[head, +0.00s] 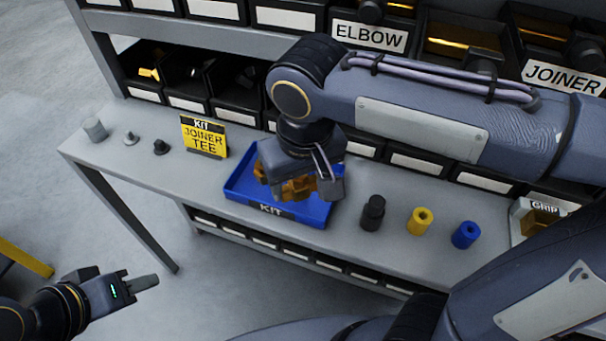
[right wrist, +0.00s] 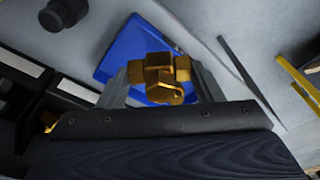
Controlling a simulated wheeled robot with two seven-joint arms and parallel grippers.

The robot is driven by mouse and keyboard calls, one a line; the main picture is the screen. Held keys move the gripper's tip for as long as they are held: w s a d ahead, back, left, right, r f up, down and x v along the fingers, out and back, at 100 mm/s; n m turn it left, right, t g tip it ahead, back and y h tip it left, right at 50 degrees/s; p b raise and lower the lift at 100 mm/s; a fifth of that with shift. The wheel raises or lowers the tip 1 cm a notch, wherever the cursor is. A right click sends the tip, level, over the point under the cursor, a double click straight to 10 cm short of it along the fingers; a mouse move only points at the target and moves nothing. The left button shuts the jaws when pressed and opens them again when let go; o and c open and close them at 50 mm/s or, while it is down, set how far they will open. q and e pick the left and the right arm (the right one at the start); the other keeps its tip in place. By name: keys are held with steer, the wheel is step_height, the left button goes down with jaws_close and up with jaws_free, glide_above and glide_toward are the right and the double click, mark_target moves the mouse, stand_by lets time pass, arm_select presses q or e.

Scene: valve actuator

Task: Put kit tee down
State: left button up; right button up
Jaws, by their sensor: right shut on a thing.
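The brass tee (head: 298,187) is between the fingers of my right gripper (head: 300,190), over the blue kit tray (head: 240,185). In the right wrist view the tee (right wrist: 160,75) sits between the two grey fingers (right wrist: 163,85), with the blue tray (right wrist: 118,45) behind it. I cannot tell whether the tee touches the tray floor. My right arm hides part of the tray's back. My left gripper (head: 140,285) is at the lower left, away from the bench and seen from the side; its opening is unclear.
A yellow kit card (head: 205,135) reading joiner and tee stands left of the tray. Black (head: 373,212), yellow (head: 420,220) and blue (head: 466,235) cylindrical parts stand to its right. Small grey parts (head: 95,129) stand at the bench's left end. Labelled bins line the back.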

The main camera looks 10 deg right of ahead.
steer(key=w+d+f, duration=0.1)
steer(key=w+f, duration=0.1)
steer(key=w+d+f, duration=0.1)
steer(key=w+f, duration=0.1)
steer(key=w+d+f, duration=0.1)
steer(key=w+f, duration=0.1)
steer(key=shift+w, duration=0.25)
steer(key=shift+w+d+f+b, duration=0.2)
steer(key=shift+w+f+b, duration=0.15)
steer(key=shift+f, duration=0.2)
steer(key=shift+w+f, duration=0.15)
steer(key=shift+f, duration=1.5)
steer(key=shift+f, duration=0.1)
steer(key=shift+f+b, duration=0.15)
steer(key=shift+b, duration=0.25)
steer(key=o, duration=1.1)
steer(key=shift+c, duration=0.2)
